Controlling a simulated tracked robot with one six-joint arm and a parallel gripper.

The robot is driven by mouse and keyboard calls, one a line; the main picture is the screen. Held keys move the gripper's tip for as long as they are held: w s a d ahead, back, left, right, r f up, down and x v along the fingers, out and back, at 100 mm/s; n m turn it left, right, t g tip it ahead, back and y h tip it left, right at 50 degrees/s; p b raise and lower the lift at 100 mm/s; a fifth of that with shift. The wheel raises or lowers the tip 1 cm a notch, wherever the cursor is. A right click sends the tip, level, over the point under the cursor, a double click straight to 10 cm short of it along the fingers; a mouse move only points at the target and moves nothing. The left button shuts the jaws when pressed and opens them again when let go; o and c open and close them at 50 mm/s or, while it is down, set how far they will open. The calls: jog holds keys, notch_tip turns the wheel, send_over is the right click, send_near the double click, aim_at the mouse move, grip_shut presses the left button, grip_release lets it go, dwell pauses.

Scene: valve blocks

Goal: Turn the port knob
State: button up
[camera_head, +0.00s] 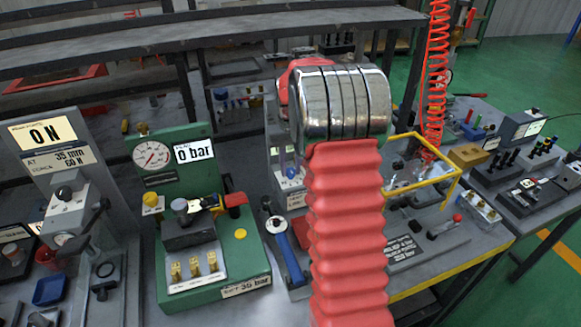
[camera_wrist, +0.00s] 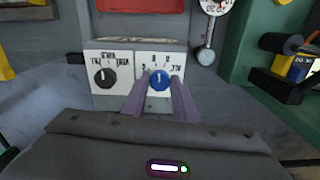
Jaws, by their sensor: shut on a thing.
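A blue knob (camera_wrist: 159,79) with a white mark sits on the right-hand white plate (camera_wrist: 176,60) in the wrist view. Its mark points about straight up. A black knob (camera_wrist: 105,77) sits on the left-hand white plate (camera_wrist: 98,58). The small lettering on both plates is hard to read, so I cannot tell from it which is the port knob. My gripper (camera_wrist: 160,84) has its two purple-grey fingers on either side of the blue knob, shut on it. In the head view my red arm and its chrome joint hide the gripper and most of this panel.
A yellow frame (camera_head: 425,190) and red coiled hose (camera_head: 437,80) are at right. A dial gauge (camera_wrist: 213,6) is near the knobs.

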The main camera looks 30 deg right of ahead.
aim_at(291, 171)
jog(key=shift+n, duration=1.2)
jog(key=o, duration=1.1)
jog(key=shift+c, duration=0.2)
notch_tip(291, 171, up, 14)
